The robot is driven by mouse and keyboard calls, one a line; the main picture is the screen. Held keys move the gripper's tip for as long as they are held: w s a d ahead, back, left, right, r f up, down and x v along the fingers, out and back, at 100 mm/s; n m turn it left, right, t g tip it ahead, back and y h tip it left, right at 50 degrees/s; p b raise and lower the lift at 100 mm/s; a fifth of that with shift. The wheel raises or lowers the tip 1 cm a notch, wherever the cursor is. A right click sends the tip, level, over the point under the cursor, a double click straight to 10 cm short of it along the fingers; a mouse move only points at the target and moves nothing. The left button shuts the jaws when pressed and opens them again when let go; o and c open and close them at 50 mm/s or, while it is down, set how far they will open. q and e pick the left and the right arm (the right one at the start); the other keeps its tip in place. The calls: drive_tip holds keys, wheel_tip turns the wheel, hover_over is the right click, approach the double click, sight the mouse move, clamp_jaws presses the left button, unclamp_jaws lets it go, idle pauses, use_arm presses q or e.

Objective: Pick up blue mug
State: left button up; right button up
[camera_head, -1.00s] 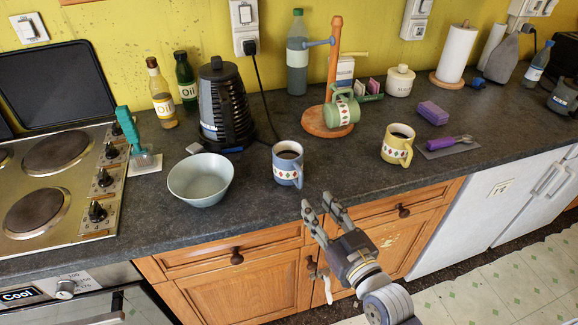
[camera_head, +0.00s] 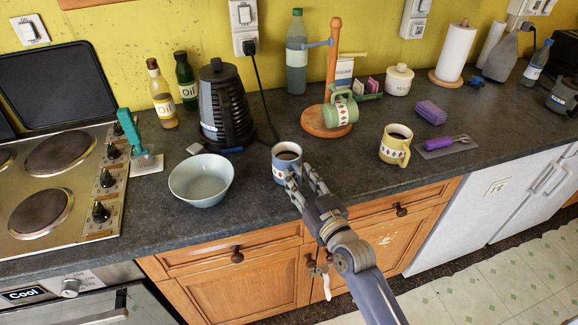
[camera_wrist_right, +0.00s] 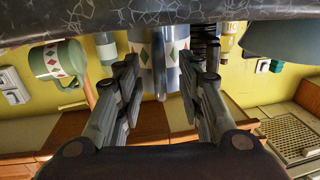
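The blue mug (camera_head: 284,168) stands upright on the dark worktop near its front edge, with dark contents and a diamond-patterned band. My right gripper (camera_head: 303,179) is at the mug's front right side, fingers pointing at it and covering part of it. In the right wrist view, which is upside down, the gripper (camera_wrist_right: 159,70) is open, with the mug (camera_wrist_right: 143,45) and its handle ahead between the fingertips. I cannot tell whether a finger touches the mug. My left gripper is not in view.
A pale blue bowl (camera_head: 201,181) stands just left of the mug, and a yellow mug (camera_head: 394,149) to the right. Behind are a black kettle (camera_head: 226,110) and a wooden mug tree (camera_head: 333,65) with a green mug (camera_head: 341,111). The hob (camera_head: 50,185) is far left.

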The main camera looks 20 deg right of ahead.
drive_tip(key=shift+w, duration=0.35)
drive_tip(key=shift+c, duration=0.2)
clamp_jaws()
drive_tip(key=shift+r, duration=0.15)
wheel_tip(320, 180, up, 10)
drive_tip(key=shift+f, duration=0.1)
